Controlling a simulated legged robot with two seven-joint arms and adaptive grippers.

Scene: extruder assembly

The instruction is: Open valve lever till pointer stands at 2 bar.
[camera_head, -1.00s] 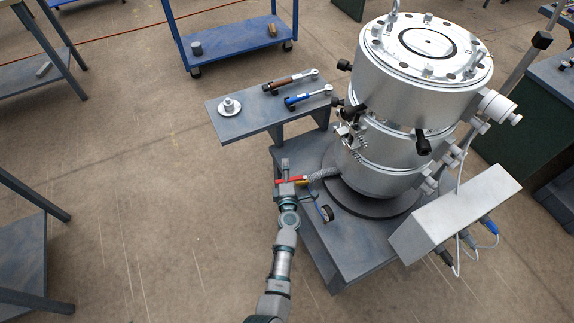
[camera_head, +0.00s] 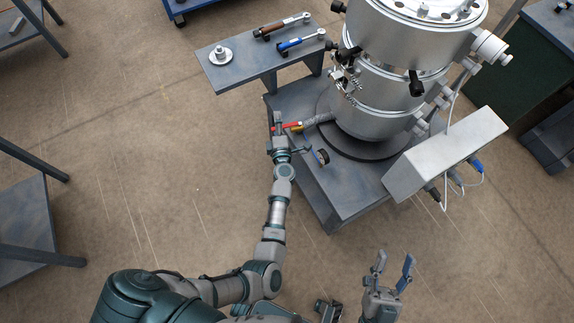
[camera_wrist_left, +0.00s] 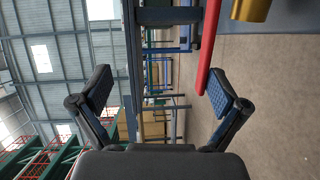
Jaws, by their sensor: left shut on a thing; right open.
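The valve's red lever (camera_head: 288,127) sticks out to the left, beside a yellow fitting at the hose end, low by the steel vessel (camera_head: 375,105). In the left wrist view the lever (camera_wrist_left: 209,45) runs down to one finger, with the brass-coloured fitting (camera_wrist_left: 250,9) above. My left gripper (camera_head: 277,130) is at the lever and shut on it, though its fingers (camera_wrist_left: 165,88) look spread in the wrist view. A small round gauge (camera_head: 323,156) sits on the stand right of the gripper; its pointer is too small to read. My right gripper (camera_head: 392,262) is open and empty, fingers upward.
A side shelf (camera_head: 240,80) holds a round metal part (camera_head: 220,55) and two wrench-like tools (camera_head: 296,42). A grey box (camera_head: 445,155) with cables is right of the vessel.

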